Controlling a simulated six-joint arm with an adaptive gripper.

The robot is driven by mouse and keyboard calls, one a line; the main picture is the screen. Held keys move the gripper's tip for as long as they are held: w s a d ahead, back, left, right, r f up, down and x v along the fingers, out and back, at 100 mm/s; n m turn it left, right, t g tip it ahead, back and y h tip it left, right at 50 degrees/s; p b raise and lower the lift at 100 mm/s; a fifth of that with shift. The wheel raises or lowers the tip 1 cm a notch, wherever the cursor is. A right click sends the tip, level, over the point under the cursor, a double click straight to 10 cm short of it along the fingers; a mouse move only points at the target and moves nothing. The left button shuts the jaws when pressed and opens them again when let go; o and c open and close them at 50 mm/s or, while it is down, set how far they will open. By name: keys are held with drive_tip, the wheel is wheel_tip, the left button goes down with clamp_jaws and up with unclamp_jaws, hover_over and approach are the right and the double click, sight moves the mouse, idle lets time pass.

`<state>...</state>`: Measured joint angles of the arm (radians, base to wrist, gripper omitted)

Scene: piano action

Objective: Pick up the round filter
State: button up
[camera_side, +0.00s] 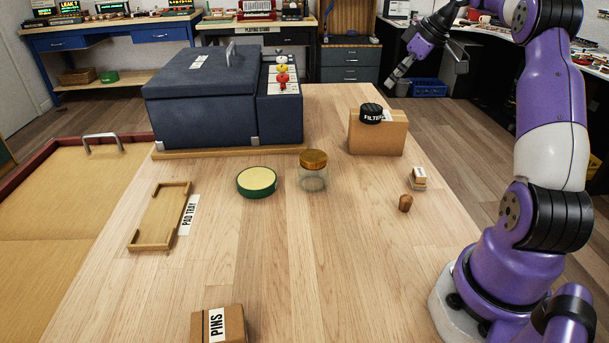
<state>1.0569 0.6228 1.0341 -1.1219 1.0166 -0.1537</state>
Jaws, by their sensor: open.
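The round filter (371,111) is a short black ridged cylinder with a white FILTER label. It sits on top of a cardboard-brown block (377,135) at the right of the wooden table. My gripper (394,82) is up beyond the table's far right corner, pointing down and to the left. It is open, with nothing visible between its fingers. It is behind and above the filter in the picture, apart from it.
A dark blue case (205,100) stands at the back left. A glass jar (313,178), a green round tin (257,183), a pad tray (137,230), a PINS box (218,325), a brown knob (405,203) and a small labelled block (418,180) are on the table. The middle front is clear.

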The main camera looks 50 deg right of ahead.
drive_tip(key=x, duration=0.9)
drive_tip(key=shift+a+f, duration=0.2)
drive_tip(key=shift+f, duration=0.2)
drive_tip(key=c, duration=1.3)
wheel_tip(320, 180, up, 4)
drive_tip(key=shift+r, duration=0.1)
drive_tip(key=w+a+r, duration=0.1)
drive_tip(key=a+r, duration=0.5)
drive_tip(key=a, duration=0.5)
drive_tip(key=m+g+h, duration=0.1)
drive_tip(key=m+h, duration=0.4)
drive_tip(key=m, duration=0.4)
approach(372, 107)
drive_tip(key=w+d+f, duration=0.1)
drive_tip(key=d, duration=0.1)
drive_tip(key=w+d+f, duration=0.1)
drive_tip(key=d+f, duration=0.1)
drive_tip(key=w+d+f, duration=0.1)
drive_tip(key=w+d, duration=0.1)
drive_tip(key=d, duration=0.1)
drive_tip(key=shift+d+f, duration=0.15)
drive_tip(key=shift+f, duration=2)
